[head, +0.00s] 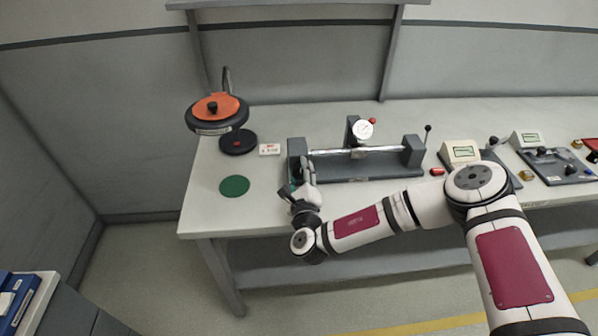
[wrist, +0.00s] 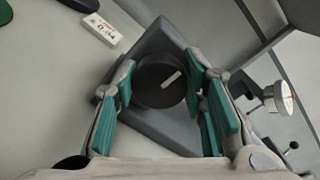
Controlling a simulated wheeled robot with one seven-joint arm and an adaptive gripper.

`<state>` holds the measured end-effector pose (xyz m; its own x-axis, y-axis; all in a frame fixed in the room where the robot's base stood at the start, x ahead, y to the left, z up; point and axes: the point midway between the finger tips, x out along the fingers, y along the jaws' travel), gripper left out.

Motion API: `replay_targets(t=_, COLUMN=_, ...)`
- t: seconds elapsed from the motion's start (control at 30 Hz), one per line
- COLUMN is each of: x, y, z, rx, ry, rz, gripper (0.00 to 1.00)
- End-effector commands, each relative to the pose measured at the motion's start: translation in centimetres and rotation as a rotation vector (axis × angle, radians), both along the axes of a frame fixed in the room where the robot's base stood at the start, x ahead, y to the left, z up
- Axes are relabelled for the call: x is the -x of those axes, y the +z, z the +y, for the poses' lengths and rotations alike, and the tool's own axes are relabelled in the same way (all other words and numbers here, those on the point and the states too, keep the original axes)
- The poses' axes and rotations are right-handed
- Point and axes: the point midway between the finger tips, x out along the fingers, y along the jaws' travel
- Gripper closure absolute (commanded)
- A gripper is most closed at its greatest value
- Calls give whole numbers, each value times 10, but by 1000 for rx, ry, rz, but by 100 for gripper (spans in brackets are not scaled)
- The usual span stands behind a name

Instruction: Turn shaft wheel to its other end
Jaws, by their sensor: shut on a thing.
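The shaft fixture (head: 355,165) is a grey base with two end blocks on the workbench. A bright shaft (head: 385,149) runs between the blocks, with a dial gauge (head: 363,130) standing behind it. In the head view my gripper (head: 302,180) is at the fixture's left end block and hides the wheel there. In the wrist view the dark round shaft wheel (wrist: 160,83), with a pale mark on its face, sits between the green finger pads. My gripper (wrist: 166,88) is shut on the wheel, one finger on each side.
A lamp-like orange and black disc (head: 215,110) stands at the bench's left, with a green round mat (head: 234,186) and a small label card (head: 269,149) nearby. A display box (head: 461,152) and another instrument plate (head: 555,162) stand right. The bench's front left is clear.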

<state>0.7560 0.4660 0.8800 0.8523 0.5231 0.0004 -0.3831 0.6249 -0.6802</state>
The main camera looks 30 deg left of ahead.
Motion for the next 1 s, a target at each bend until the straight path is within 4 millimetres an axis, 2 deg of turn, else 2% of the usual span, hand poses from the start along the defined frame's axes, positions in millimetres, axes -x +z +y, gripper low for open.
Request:
replay_targets(t=0.27, x=2, y=3, z=-1, rx=-138, ry=-2, rz=85, gripper=90)
replay_targets(t=1.0, x=0, y=1, z=-3, rx=-734, ry=-2, rz=452, gripper=90)
